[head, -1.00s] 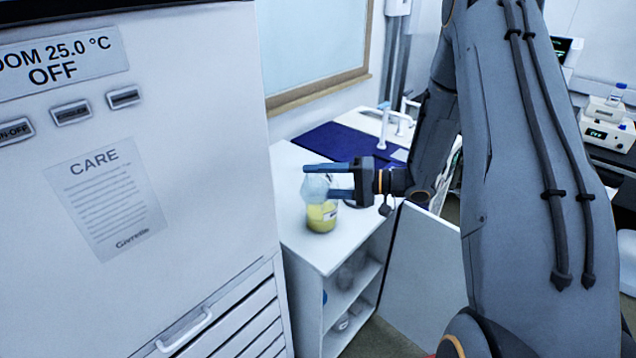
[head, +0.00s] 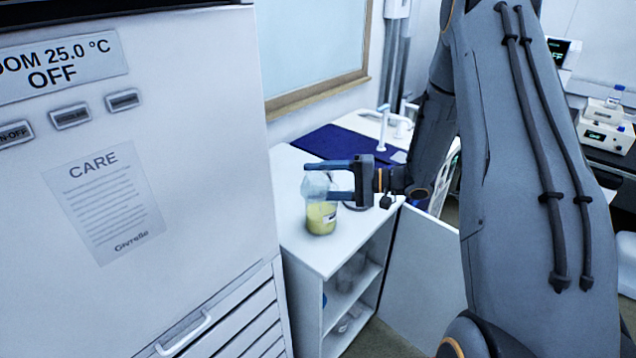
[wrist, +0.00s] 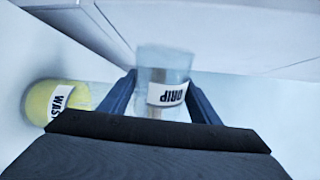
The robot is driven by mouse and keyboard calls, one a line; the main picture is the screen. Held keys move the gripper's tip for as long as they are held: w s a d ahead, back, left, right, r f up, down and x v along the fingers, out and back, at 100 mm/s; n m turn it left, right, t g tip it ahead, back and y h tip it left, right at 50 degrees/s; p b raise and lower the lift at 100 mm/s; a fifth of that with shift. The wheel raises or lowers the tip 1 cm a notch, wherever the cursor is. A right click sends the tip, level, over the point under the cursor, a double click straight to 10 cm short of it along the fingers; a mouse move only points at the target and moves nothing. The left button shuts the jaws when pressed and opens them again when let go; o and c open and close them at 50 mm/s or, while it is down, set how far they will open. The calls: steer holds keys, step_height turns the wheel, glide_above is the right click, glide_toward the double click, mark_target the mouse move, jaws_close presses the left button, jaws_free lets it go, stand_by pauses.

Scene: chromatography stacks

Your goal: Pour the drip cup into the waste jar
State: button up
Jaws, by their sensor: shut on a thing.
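My gripper (head: 321,181) is shut on the drip cup (head: 315,184), a clear, pale blue cup. In the wrist view the drip cup (wrist: 163,72) sits between both fingers, its DRIP label upside down. The waste jar (head: 321,218), a clear jar with yellow liquid and a white label, stands on the white counter just below the cup in the head view. It also shows at the left of the wrist view (wrist: 70,100). The cup overlaps the jar's upper part in the head view, so its exact tilt and the jar's mouth are hard to make out.
A white cabinet with a CARE notice (head: 104,205) stands close on the left. The white counter (head: 300,240) has open shelves below. A blue mat (head: 335,142) and a white tap (head: 385,122) are behind. A wall panel stands beyond the counter.

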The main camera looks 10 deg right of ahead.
mark_target(317, 183)
steer(key=shift+s+a+r+n+t, duration=0.1)
steer(key=shift+s+n+t, duration=0.1)
steer(key=shift+n, duration=0.35)
steer(key=shift+s+a+n+t, duration=0.1)
steer(key=shift+s+n, duration=0.1)
steer(key=shift+n, duration=0.35)
steer(key=shift+s+a+r+n+t, duration=0.15)
steer(key=shift+s+r+n, duration=0.15)
steer(key=shift+n, duration=0.45)
steer(key=shift+s+a+r+n+t, duration=0.15)
steer(key=shift+r+n, duration=0.2)
steer(key=shift+n, duration=0.4)
steer(key=shift+d, duration=0.1)
